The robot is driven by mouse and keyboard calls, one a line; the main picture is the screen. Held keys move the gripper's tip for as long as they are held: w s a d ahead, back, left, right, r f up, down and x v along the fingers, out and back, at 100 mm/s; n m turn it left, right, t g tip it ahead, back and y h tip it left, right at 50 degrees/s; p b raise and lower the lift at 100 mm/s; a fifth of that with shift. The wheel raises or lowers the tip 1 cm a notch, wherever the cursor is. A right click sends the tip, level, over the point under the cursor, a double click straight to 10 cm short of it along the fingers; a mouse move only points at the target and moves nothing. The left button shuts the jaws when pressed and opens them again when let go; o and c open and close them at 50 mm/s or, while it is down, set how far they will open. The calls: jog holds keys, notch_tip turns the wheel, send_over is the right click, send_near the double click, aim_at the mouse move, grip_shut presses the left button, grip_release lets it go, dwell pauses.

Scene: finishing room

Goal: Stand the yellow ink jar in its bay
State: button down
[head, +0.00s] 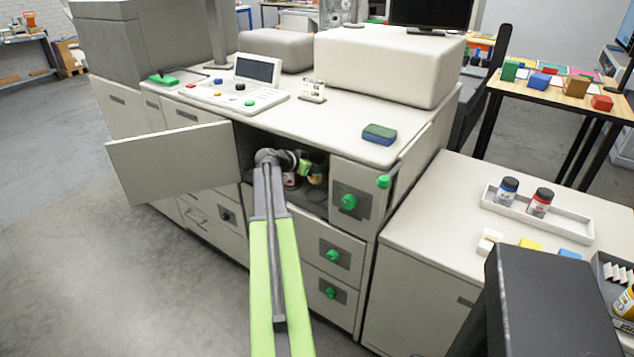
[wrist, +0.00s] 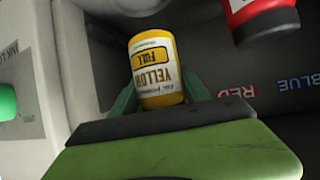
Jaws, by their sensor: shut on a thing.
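My gripper (head: 303,165) reaches through the open door into the machine's ink compartment. In the wrist view, its green fingers (wrist: 160,94) are shut on the yellow ink jar (wrist: 158,62), one on each side. The jar's yellow label reads YELLOW and FULL, upside down in this view. In the head view the jar (head: 316,178) is mostly hidden by the gripper. RED (wrist: 236,91) and BLUE (wrist: 298,84) bay labels show to the right of the jar. The yellow bay's label is not visible. I cannot tell whether the jar touches the floor.
A red jar (wrist: 262,18) stands in the compartment beside the yellow one. A white tray (head: 560,224) on the right cabinet holds a blue-labelled and a red-labelled jar.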

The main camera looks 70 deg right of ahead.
aim_at(317, 180)
jog(key=f+b, duration=0.2)
jog(key=f, duration=0.1)
jog(key=f+b, duration=0.3)
jog(key=shift+a+f, duration=0.2)
jog(key=shift+f, duration=0.05)
jog(key=shift+d+f, duration=0.2)
jog(key=shift+f, duration=0.05)
jog(key=shift+r, duration=0.25)
jog(key=shift+f, duration=0.25)
jog(key=c, duration=0.5)
grip_release()
jog(key=shift+r, duration=0.15)
jog(key=shift+r, duration=0.2)
jog(key=p+v, duration=0.5)
jog(key=v, duration=0.7)
jog(key=shift+f+p, duration=0.1)
jog(key=shift+p, duration=0.25)
